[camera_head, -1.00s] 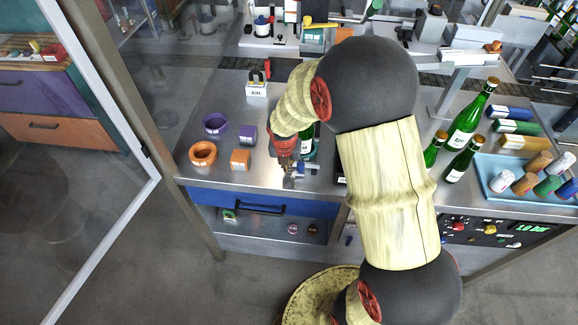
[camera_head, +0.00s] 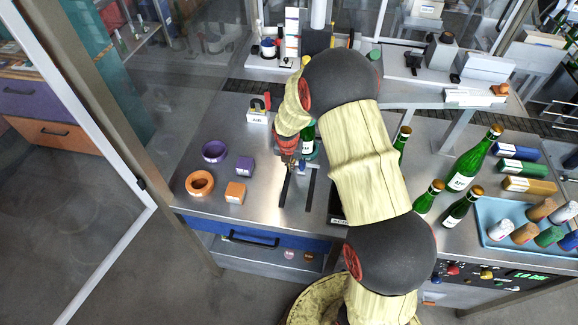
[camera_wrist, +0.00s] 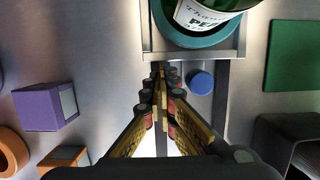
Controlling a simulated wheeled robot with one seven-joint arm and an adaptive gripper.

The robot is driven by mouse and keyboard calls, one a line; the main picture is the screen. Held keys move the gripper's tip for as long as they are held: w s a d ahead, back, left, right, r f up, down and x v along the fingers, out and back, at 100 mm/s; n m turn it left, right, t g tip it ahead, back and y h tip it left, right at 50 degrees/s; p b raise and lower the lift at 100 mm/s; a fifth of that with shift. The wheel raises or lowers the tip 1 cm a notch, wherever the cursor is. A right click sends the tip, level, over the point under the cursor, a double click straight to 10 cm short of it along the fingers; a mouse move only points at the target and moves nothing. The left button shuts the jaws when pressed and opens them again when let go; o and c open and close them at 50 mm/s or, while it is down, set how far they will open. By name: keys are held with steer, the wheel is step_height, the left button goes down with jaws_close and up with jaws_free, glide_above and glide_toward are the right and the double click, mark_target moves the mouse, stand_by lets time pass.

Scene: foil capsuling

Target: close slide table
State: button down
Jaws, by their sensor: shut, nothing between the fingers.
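The slide table, a grey metal plate (camera_wrist: 228,48), carries a teal round holder (camera_wrist: 218,36) with a green bottle (camera_wrist: 200,14) in it. The bottle (camera_head: 309,137) also shows in the head view, partly hidden by my arm. Dark guide slots (camera_head: 310,192) run from the slide toward the bench's front edge. A blue knob (camera_wrist: 201,82) sits just in front of the plate. My gripper (camera_wrist: 159,70) is shut and empty, left of the knob. Its tips are at the plate's front edge; I cannot tell if they touch. In the head view my gripper (camera_head: 289,163) is low over the bench.
Left are a purple ring (camera_head: 213,152), a purple block (camera_head: 244,166), an orange ring (camera_head: 199,183) and an orange block (camera_head: 235,193). Right stand several green bottles (camera_head: 463,179) and a blue tray (camera_head: 490,205) of capsules. A blue drawer (camera_head: 258,240) is below the bench.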

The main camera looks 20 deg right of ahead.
steer(key=shift+w+d+p, duration=0.35)
steer(key=shift+w+d, duration=0.1)
steer(key=shift+w, duration=0.2)
steer(key=shift+w+d+p, duration=0.35)
steer(key=shift+w+d, duration=0.05)
steer(key=shift+w, duration=0.25)
steer(key=shift+r, duration=0.1)
